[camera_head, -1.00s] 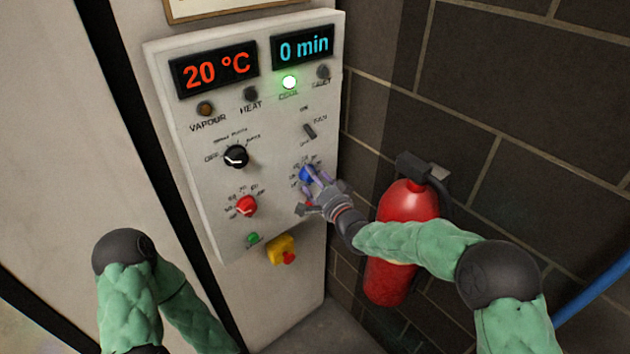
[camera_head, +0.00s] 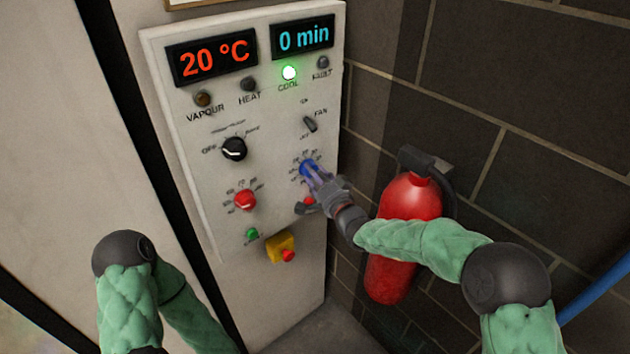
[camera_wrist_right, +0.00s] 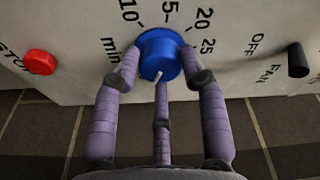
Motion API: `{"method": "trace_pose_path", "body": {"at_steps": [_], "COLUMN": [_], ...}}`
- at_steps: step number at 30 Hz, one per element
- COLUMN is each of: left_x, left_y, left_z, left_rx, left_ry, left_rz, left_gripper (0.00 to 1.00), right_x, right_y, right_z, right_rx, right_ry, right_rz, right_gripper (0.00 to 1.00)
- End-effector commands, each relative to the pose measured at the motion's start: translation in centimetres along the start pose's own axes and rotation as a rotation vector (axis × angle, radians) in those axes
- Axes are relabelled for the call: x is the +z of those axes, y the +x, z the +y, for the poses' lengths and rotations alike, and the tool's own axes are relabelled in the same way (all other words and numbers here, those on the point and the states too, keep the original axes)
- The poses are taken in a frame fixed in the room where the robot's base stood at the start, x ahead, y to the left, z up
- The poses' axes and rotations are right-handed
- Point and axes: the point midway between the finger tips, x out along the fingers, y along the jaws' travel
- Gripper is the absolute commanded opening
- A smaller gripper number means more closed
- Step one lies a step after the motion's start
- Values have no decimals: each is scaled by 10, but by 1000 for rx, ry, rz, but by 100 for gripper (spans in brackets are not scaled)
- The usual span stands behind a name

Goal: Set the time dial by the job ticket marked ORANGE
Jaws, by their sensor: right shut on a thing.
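The blue time dial (camera_head: 309,168) is at the lower right of the control panel (camera_head: 215,210). The minute display (camera_head: 304,37) reads 0 min. My right gripper (camera_head: 316,182) is at the dial, its fingers shut on it. In the right wrist view the blue dial (camera_wrist_right: 160,54) sits between the fingertips of my right gripper (camera_wrist_right: 160,60), with marks 10, 15, 20 and 25 around it. No job ticket can be read in these views. My left arm shows at the lower left, but its gripper is not in view.
The red dial (camera_head: 245,200), black selector (camera_head: 234,149), fan switch (camera_head: 311,124) and yellow box with a red button (camera_head: 281,248) are nearby. The green COOL lamp (camera_head: 289,72) is lit. A red fire extinguisher (camera_head: 412,200) hangs on the brick wall behind my right arm.

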Motion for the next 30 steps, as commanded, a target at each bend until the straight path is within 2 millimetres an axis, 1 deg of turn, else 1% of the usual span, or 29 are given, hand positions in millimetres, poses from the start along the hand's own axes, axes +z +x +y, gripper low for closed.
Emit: {"method": "trace_pose_path", "body": {"at_steps": [1,6,15,21,30], "left_x": [0,-1,-2,-3,-3], "left_y": [12,33,61,70,73], "left_z": [-4,-12,-22,-25,-26], "left_rx": [0,0,0,0,0], "left_ry": [0,0,0,0,0], "left_rz": [0,0,0,0,0], "left_gripper": [40,40,40,40,40], "right_x": [-1,-1,-1,-3,-4], "right_y": [0,0,0,0,0], "right_z": [2,2,1,-1,-3], "right_rx": [-13,-38,-72,-85,-92], "right_ry": [-34,-162,-354,-429,-464], "right_rz": [10,20,34,41,43], "right_gripper": [10,10,10,10,10]}}
